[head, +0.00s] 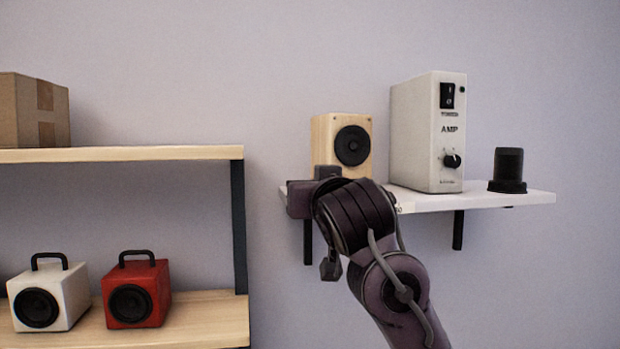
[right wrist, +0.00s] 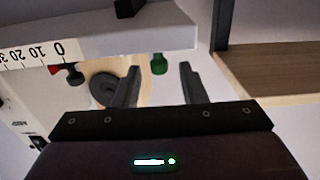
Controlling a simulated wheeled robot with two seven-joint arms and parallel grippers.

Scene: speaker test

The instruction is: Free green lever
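The green lever (right wrist: 159,63) shows in the right wrist view, where the picture is upside down. It is a small green knob at the edge of the white wall shelf (right wrist: 130,38), in front of the wooden speaker (right wrist: 102,90). My right gripper (right wrist: 159,72) is open, its dark fingers on either side of the lever in the picture; I see no contact. In the head view my right arm hides the lever and most of the gripper, at the left end of the shelf (head: 480,200) below the speaker (head: 325,138). My left gripper is not in view.
A white amp (head: 420,130) and a black cylinder (head: 508,168) stand on the shelf. A small red piece (right wrist: 55,69) is near the scale on the shelf edge. A wooden rack (head: 120,154) at left holds a cardboard box (head: 20,110), a white speaker (head: 68,288) and a red speaker (head: 160,275).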

